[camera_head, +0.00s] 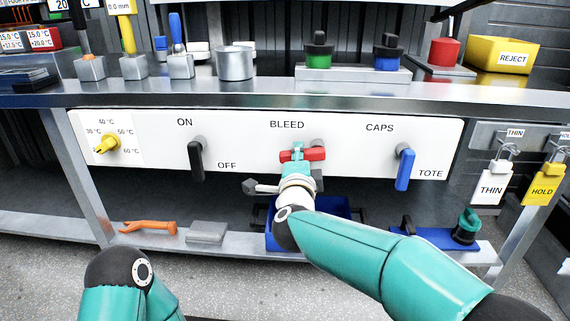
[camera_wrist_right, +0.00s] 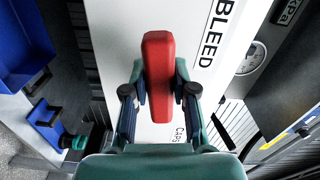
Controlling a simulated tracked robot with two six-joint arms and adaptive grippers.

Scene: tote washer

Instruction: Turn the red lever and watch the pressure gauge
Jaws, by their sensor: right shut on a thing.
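The red lever (camera_head: 316,154) is under the word BLEED on the white panel (camera_head: 240,160) and lies about level, along the lettering. My right gripper (camera_head: 297,153) is shut on it from the front. In the right wrist view the red lever (camera_wrist_right: 158,60) sits between the two fingers of my right gripper (camera_wrist_right: 160,92), touching them. A round pressure gauge (camera_wrist_right: 251,58) shows beside the panel near a kPa sign; its needle is too small to read. The gauge does not show in the head view. My left gripper is out of view; only part of my left arm shows.
A black lever (camera_head: 195,160) is left of the red one, a blue lever (camera_head: 404,170) right, and a yellow knob (camera_head: 107,144) far left. A blue bin (camera_head: 335,208) stands on the shelf below. Two tags, THIN (camera_head: 488,190) and HOLD (camera_head: 541,190), hang at right.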

